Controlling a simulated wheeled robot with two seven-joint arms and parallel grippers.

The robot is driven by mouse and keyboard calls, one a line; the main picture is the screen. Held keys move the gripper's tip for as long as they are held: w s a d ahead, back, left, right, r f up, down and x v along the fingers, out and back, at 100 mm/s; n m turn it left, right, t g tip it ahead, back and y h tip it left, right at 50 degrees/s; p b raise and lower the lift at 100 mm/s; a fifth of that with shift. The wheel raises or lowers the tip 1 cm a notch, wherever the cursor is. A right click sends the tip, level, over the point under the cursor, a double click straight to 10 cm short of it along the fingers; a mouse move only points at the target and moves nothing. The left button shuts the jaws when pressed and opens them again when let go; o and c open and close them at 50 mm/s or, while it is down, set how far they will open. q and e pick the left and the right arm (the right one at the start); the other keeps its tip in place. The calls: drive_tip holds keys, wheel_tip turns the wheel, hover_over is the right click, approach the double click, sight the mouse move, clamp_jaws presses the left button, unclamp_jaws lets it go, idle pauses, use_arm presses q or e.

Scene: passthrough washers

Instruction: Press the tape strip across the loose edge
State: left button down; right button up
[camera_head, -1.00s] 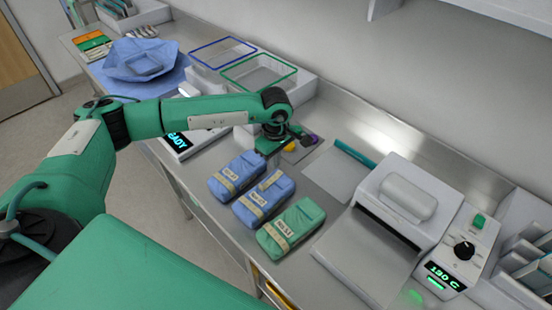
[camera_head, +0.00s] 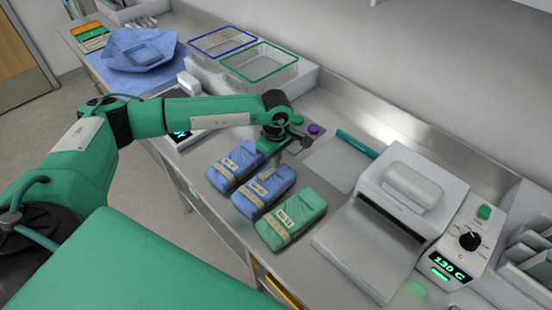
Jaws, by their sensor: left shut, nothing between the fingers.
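Three wrapped packs lie side by side on the steel counter: a blue pack (camera_head: 228,162) at the left, a second blue pack (camera_head: 270,199) in the middle and a green pack (camera_head: 303,206) at the right. Each has a pale tape strip with printing, such as the middle pack's tape strip (camera_head: 252,190). A small pale piece shows near the middle pack's far end; I cannot tell whether it is tape or a loose edge. My left gripper (camera_head: 277,160) is shut and empty, pointing down at the far end of the middle pack. Contact is unclear. My right gripper is out of view.
A heat sealer (camera_head: 372,245) reading 130 C stands right of the packs. A flat pale sheet (camera_head: 335,165) lies behind them. Blue-rimmed (camera_head: 222,43) and green-rimmed (camera_head: 262,64) baskets and a blue wrap (camera_head: 140,50) stand farther left. The counter's front edge is close to the packs.

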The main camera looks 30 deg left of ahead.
use_arm(q)
drive_tip(key=shift+f+b, duration=0.3)
idle(0.4)
idle(0.6)
drive_tip(key=shift+r+p, duration=1.3)
drive_tip(key=shift+r, duration=1.75)
